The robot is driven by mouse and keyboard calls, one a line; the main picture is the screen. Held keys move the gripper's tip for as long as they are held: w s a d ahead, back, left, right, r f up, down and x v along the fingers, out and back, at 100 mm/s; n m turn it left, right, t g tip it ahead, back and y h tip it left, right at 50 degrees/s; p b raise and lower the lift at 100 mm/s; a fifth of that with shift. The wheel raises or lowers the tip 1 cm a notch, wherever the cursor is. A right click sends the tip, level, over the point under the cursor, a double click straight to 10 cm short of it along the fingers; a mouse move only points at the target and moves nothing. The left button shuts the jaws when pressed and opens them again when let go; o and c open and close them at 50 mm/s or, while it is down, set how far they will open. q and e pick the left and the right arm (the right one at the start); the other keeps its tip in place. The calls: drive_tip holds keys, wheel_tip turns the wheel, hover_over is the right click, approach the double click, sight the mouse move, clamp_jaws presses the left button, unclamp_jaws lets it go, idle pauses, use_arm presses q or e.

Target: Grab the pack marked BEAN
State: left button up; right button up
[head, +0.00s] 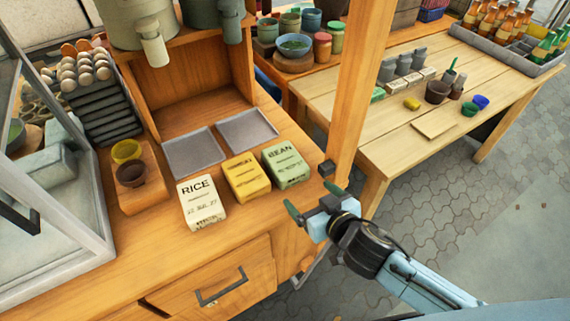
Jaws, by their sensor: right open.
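The green pack marked BEAN (286,165) lies on the wooden counter, label up, at the right end of a row of packs. Left of it are a yellow pack (246,177) and a white pack marked RICE (201,203). My right gripper (309,203) is open and empty, just to the lower right of the BEAN pack, near the counter's right edge and apart from the pack. My left gripper is not in view.
Two grey trays (247,131) lie behind the packs. A wooden post (352,100) stands right of the BEAN pack. Cups (130,174) sit on a board at the left, near egg trays (108,112). A glass case (60,240) stands far left. Another table (440,135) is beyond.

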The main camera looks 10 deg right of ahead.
sight(296, 181)
drive_tip(key=b+x, duration=0.1)
drive_tip(key=x, duration=0.6)
drive_tip(key=shift+w+d+f, duration=0.1)
drive_tip(key=shift+w+f, duration=0.05)
drive_tip(key=c, duration=0.7)
drive_tip(key=shift+c, duration=0.9)
